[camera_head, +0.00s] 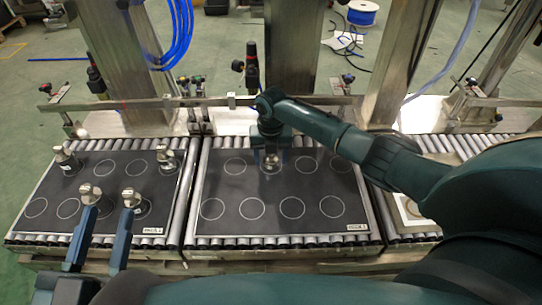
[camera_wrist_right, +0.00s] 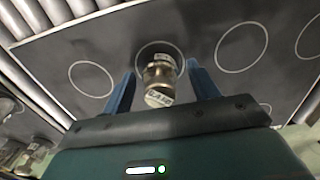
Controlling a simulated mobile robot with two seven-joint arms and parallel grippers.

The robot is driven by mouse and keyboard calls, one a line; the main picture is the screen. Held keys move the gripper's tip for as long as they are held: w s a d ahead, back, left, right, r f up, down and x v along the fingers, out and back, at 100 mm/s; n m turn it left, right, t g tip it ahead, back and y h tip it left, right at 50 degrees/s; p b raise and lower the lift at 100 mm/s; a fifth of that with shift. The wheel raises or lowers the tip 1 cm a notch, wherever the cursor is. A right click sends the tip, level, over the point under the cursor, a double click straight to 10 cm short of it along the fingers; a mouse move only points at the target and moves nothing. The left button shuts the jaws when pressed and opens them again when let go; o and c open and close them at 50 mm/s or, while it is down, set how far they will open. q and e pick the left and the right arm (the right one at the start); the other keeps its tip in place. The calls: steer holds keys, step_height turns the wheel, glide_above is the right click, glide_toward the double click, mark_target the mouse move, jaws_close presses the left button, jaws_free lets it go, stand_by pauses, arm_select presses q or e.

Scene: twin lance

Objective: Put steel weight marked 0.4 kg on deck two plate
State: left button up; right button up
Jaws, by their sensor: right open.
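A steel weight (camera_wrist_right: 159,80) stands on a printed circle of the right-hand plate, which reads as deck 1 (camera_head: 232,213); its label seems to read 0.4 kg. It also shows in the head view (camera_head: 271,164). My right gripper (camera_head: 270,153) is over it, open, with one finger on each side in the right wrist view (camera_wrist_right: 160,88). Deck two plate (camera_head: 115,222) is the left-hand dark plate with printed circles. My left gripper (camera_head: 106,213) is open over its near part, fingers apart.
Steel posts and a rail (camera_head: 230,101) stand behind the plates. A framed pad (camera_head: 410,214) lies further right.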

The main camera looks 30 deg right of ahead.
step_height(320, 180, up, 5)
steer(key=shift+p, duration=1.25)
step_height(320, 180, up, 6)
steer(key=shift+r+p, duration=0.15)
steer(key=shift+p, duration=1.05)
arm_select(q)
steer(key=shift+s+a+f+g+y, duration=0.1)
steer(key=shift+a+f+g+y, duration=0.2)
steer(key=shift+a+y, duration=0.35)
arm_select(e)
steer(key=shift+r, duration=0.55)
arm_select(q)
steer(key=shift+d, duration=0.2)
